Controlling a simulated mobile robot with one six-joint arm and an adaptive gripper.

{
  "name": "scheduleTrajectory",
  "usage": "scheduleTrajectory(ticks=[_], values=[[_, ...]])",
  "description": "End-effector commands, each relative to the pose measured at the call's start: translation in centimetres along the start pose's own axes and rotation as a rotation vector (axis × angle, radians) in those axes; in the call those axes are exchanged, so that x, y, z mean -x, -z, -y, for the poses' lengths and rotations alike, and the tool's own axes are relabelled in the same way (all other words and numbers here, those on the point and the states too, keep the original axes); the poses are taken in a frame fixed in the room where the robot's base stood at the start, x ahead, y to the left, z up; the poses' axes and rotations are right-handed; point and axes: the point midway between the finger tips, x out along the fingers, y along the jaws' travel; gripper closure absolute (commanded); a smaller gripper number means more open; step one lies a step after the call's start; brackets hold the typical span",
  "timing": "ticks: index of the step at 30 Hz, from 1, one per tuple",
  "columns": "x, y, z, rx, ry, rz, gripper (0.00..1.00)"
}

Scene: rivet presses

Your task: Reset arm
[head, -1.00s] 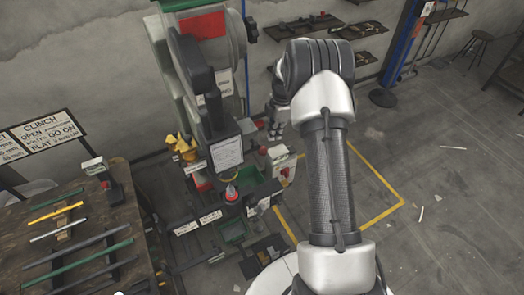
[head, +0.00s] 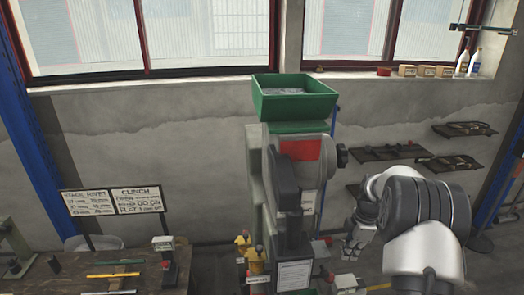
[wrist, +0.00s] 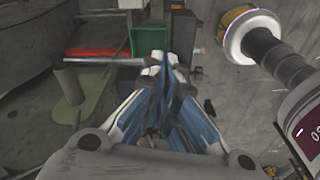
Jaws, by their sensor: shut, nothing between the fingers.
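My arm is folded up at the right of the head view, beside the rivet press (head: 302,180). My gripper (head: 350,252) hangs at the arm's left side, to the right of the press and apart from it. In the wrist view my gripper (wrist: 163,62) shows blue-lined fingers brought together at the tips, with nothing held. The press is tall and grey-green, with a red panel and a green hopper (head: 293,99) on top. The lower part of the press is cut off by the bottom of the head view.
A workbench (head: 60,275) with coloured bars stands at the lower left, with signboards (head: 112,202) behind it. Wall shelves (head: 450,162) are at the right. In the wrist view, a green bin (wrist: 147,38) and a knob-like rod (wrist: 255,40) lie near the gripper. Floor shows beyond the fingers.

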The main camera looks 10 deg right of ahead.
Motion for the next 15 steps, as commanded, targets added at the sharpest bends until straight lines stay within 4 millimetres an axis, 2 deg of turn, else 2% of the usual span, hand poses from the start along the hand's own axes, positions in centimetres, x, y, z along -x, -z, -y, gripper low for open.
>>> scheduleTrajectory(ticks=[4,8,12,15], values=[[6.1,3.0,1.3,-0.120,-0.054,0.015,1.00],[12.0,6.3,4.2,-0.282,-0.112,0.018,1.00],[17.3,9.5,8.4,-0.461,-0.177,0.003,1.00],[20.3,11.4,12.0,-0.587,-0.223,-0.018,1.00]])
